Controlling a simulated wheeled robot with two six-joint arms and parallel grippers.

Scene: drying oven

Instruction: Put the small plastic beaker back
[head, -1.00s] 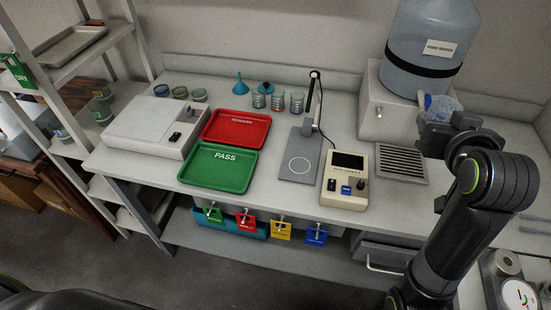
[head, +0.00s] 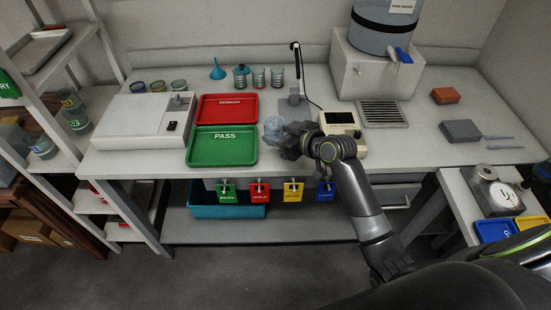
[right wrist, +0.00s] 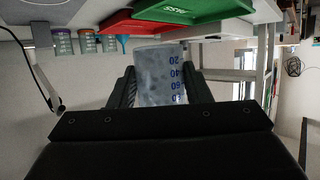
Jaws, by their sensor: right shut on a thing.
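The small clear plastic beaker (head: 273,128) is in my right gripper (head: 287,138), near the right edge of the green PASS tray (head: 223,159). In the right wrist view the beaker (right wrist: 160,74) sits between the two black fingers of the right gripper (right wrist: 160,88), with blue graduation numbers on its side. The right gripper is shut on it. It appears held above the bench; the exact height cannot be told. My left gripper is not in view.
Several beakers with coloured bands (head: 259,78) and a blue funnel (head: 217,72) stand at the bench's back. The stand (head: 296,80), the meter (head: 340,122) and the water dispenser (head: 375,70) are to the right. A red tray (head: 226,109) lies behind the green one.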

